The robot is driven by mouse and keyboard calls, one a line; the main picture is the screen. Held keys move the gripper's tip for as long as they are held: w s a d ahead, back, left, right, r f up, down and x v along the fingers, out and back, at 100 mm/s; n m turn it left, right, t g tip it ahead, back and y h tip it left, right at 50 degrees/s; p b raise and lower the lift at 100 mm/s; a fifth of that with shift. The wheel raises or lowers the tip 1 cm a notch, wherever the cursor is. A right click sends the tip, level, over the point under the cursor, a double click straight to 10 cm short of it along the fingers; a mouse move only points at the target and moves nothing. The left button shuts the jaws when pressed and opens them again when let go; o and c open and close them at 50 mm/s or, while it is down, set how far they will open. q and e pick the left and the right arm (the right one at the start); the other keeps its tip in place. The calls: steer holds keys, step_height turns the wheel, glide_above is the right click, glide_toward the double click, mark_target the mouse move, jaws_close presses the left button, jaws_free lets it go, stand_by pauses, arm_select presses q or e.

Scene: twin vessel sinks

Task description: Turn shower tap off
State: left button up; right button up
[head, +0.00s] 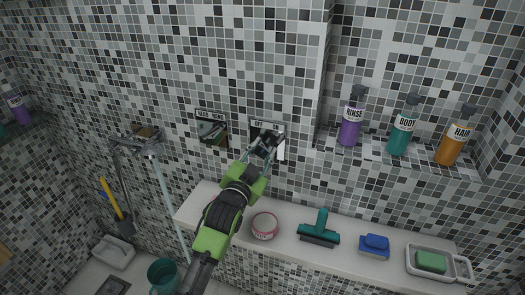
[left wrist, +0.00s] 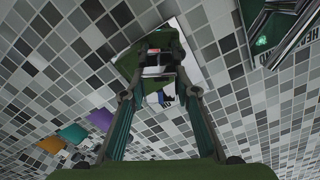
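My left gripper (head: 264,147) is raised against the tiled wall, in front of a small square plate (head: 255,129) with a label on top. In the left wrist view the fingers (left wrist: 160,95) are spread apart, with a shiny plate (left wrist: 188,48) ahead that shows dark and green shapes, seemingly a reflection. A small pale piece lies between the fingertips in that view; I cannot tell whether it is the shower tap or a reflection. The gripper hides part of the plate. A second labelled plate (head: 211,128) is on the wall to the left. My right gripper is out of view.
A shelf ledge (head: 392,158) holds purple (head: 350,125), teal (head: 401,132) and orange (head: 454,141) bottles. The lower ledge (head: 340,262) carries a pink tub (head: 264,226), a squeegee (head: 319,230), a blue brush (head: 375,245) and a soap dish (head: 440,264). Long-handled tools lean at left.

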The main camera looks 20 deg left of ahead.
arm_select(q)
steer(key=shift+r+n+p, duration=0.2)
steer(key=shift+n+p, duration=0.6)
steer(key=shift+n, duration=0.4)
steer(key=shift+n+p, duration=0.5)
steer(key=shift+n, duration=0.7)
steer(key=shift+f+n, duration=0.2)
steer(key=shift+n, duration=0.2)
steer(key=o, duration=1.1)
